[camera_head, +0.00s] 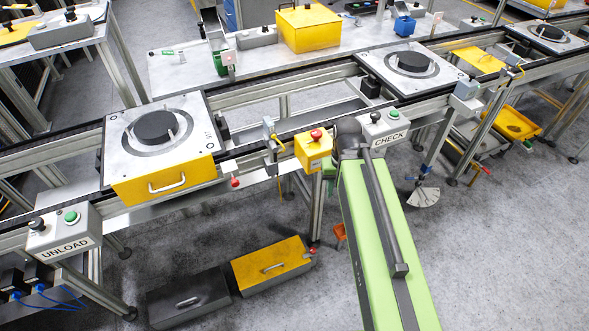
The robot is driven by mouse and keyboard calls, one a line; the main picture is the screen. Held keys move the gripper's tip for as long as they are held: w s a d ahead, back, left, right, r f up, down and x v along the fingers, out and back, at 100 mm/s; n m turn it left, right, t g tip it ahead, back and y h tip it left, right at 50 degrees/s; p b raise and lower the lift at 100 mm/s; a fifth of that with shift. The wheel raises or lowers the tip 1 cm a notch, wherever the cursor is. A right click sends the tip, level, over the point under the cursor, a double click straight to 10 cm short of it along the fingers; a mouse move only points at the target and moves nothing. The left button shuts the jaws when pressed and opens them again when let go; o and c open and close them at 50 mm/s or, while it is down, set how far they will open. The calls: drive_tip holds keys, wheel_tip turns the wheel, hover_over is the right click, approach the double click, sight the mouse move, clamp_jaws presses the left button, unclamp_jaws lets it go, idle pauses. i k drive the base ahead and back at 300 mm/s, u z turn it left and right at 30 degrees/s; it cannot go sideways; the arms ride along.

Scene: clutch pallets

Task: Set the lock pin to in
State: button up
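A small red knob (236,182) sticks out at the front of the conveyor, just right of the near pallet's yellow drawer; it looks like the lock pin, but no label shows. I cannot tell how far its shaft is in. The near pallet (118,128) is a light square plate on the conveyor with a dark round clutch disc (156,127) on top. My green arm (375,240) rises from the bottom edge, right of the knob and apart from it.
A yellow box with a red button (314,148) and a CHECK box (385,127) stand near my arm's far end. An UNLOAD box (64,232) is at left. A yellow drawer box (271,266) and a dark one (188,299) lie low in front.

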sight(234, 183)
drive_tip(key=z, duration=1.45)
drive_tip(key=k, duration=0.3)
drive_tip(key=u, duration=2.05)
drive_tip(key=k, duration=0.35)
drive_tip(key=u, duration=0.05)
